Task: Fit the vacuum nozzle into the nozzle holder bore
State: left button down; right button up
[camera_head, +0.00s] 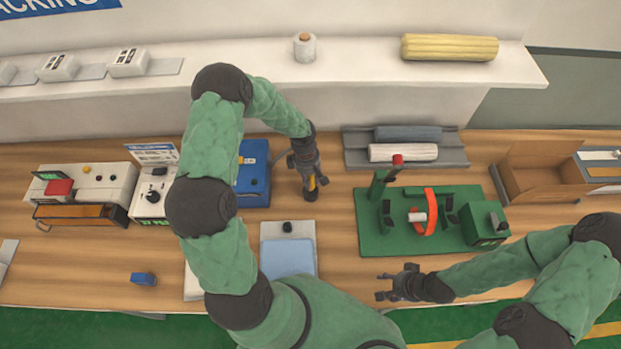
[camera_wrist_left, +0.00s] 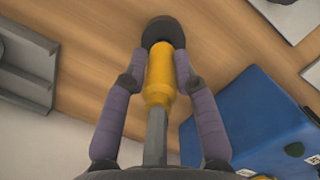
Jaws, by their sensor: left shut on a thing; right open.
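My left gripper (camera_head: 312,178) is shut on the vacuum nozzle (camera_head: 312,183), between the blue machine and the green fixture. In the left wrist view, the nozzle (camera_wrist_left: 160,75) has a yellow body, a grey shaft and a round black end. The two purple fingers of the left gripper (camera_wrist_left: 158,85) flank its body. The black end points at the wooden table; I cannot tell whether it touches. I cannot make out which part is the nozzle holder, and no bore is visible. My right gripper (camera_head: 384,286) is open and empty near the table's front edge.
The blue machine (camera_head: 253,178) stands left of the left gripper and also shows in the left wrist view (camera_wrist_left: 255,120). Bare table (camera_head: 338,215) lies between.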

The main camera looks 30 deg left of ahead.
aim_at(385, 287)
pick_arm(q)
jog(key=shift+f+b, duration=1.05)
pick_arm(e)
jog(key=shift+f, duration=1.1)
pick_arm(q)
jog(key=shift+f+b, duration=0.45)
pick_arm(e)
jog(key=shift+s+f, duration=0.15)
jog(key=shift+f, duration=0.35)
pick_arm(q)
jog(key=c, duration=0.9)
grip_release()
jog(key=shift+r, duration=0.15)
jog(key=shift+a+r, duration=0.15)
jog(key=shift+r, duration=1.15)
jog(key=shift+a+r, duration=0.2)
jog(key=shift+r, duration=1.1)
jog(key=shift+a+r, duration=0.15)
jog(key=shift+r, duration=1.15)
jog(key=shift+r, duration=0.1)
pick_arm(e)
jog(key=shift+r, duration=0.15)
